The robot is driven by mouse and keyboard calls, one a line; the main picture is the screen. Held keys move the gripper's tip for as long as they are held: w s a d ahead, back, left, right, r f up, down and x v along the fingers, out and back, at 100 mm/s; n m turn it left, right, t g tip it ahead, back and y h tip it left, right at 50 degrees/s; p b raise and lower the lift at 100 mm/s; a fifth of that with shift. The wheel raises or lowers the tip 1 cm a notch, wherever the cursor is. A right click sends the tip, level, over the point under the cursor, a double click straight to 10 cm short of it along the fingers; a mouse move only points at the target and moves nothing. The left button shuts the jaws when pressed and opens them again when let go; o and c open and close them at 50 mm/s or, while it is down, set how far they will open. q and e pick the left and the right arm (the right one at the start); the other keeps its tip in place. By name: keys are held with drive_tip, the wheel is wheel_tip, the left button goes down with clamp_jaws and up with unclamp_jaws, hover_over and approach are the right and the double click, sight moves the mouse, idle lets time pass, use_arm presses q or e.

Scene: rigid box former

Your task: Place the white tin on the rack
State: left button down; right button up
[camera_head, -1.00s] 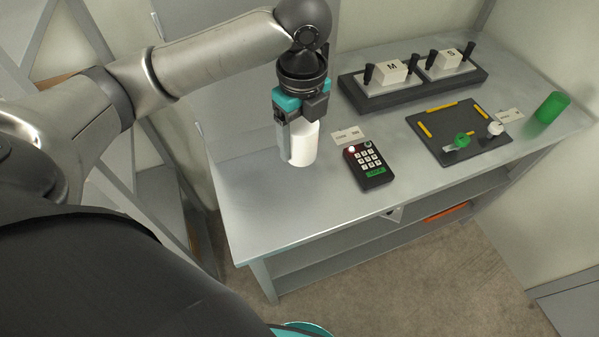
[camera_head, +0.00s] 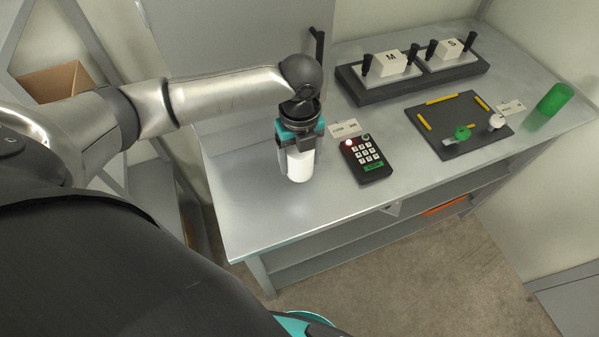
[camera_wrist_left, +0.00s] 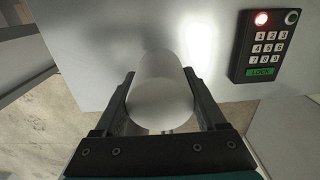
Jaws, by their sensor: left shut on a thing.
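The white tin (camera_head: 300,167) is an upright white cylinder at the left end of the steel table. My left gripper (camera_head: 296,160) points down with its two fingers shut on the tin's sides. In the left wrist view, the tin (camera_wrist_left: 160,90) sits between the fingers of the left gripper (camera_wrist_left: 160,82). I cannot tell whether the tin's base touches the table. No rack can be made out with certainty. My right gripper is not in view.
A keypad (camera_head: 365,160) with a red light stands right of the tin. Behind it is a dark base (camera_head: 415,88) with M and S blocks. A dark board (camera_head: 450,140) and a green cylinder (camera_head: 552,100) are farther right. The table front (camera_head: 265,220) is clear.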

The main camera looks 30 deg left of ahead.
sight(300, 173)
use_arm(q)
drive_tip(key=shift+f+b, duration=0.4)
drive_tip(key=shift+f, duration=2.25)
drive_tip(key=shift+f, duration=0.15)
unclamp_jaws()
wheel_tip(300, 173, up, 12)
drive_tip(key=shift+r+p, duration=0.2)
drive_tip(key=shift+p, duration=0.8)
